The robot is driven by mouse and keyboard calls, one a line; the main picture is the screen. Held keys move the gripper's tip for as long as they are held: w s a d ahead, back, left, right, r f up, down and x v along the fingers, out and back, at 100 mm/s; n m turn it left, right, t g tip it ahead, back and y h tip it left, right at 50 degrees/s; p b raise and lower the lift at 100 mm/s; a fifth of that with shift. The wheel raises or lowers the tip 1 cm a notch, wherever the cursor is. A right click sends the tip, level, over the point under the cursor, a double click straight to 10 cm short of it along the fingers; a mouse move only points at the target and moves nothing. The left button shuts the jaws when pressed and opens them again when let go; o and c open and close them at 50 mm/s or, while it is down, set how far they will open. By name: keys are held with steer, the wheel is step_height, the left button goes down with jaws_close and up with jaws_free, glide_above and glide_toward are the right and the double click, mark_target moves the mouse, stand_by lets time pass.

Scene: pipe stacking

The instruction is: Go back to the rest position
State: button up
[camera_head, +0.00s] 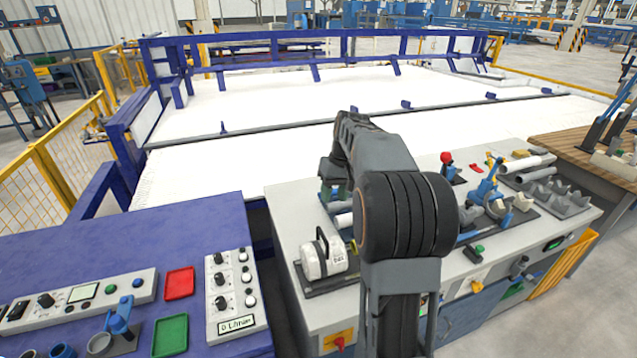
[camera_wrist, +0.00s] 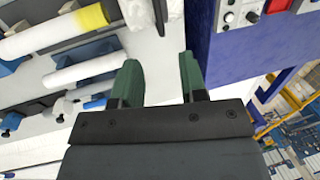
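My gripper (camera_wrist: 158,78) shows in the wrist view with its two dark green fingers spread apart and nothing between them. Behind the gap are a pale worktop edge and a blue table side. A white pipe with a yellow end (camera_wrist: 50,32) lies to the left of the fingers, and a second white pipe (camera_wrist: 82,70) lies below it; both are apart from the fingers. In the head view my arm reaches over the grey workbench and largely hides my gripper. Grey and white pipes (camera_head: 528,163) lie on a rack at the bench's right.
The grey workbench (camera_head: 292,215) carries a white machine (camera_head: 324,258) left of my arm and a blue vise-like device (camera_head: 485,190) to the right. A blue table (camera_head: 130,230) with control panels and trays stands at left. A wide white bed (camera_head: 270,108) lies behind.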

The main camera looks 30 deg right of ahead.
steer(key=s+a+f+n+t+h, duration=0.1)
steer(key=s+a+f+t+h, duration=0.1)
steer(key=s+a, duration=1.3)
steer(key=s+f+t, duration=0.1)
steer(key=s+t, duration=0.1)
steer(key=s, duration=0.1)
steer(key=shift+f, duration=0.15)
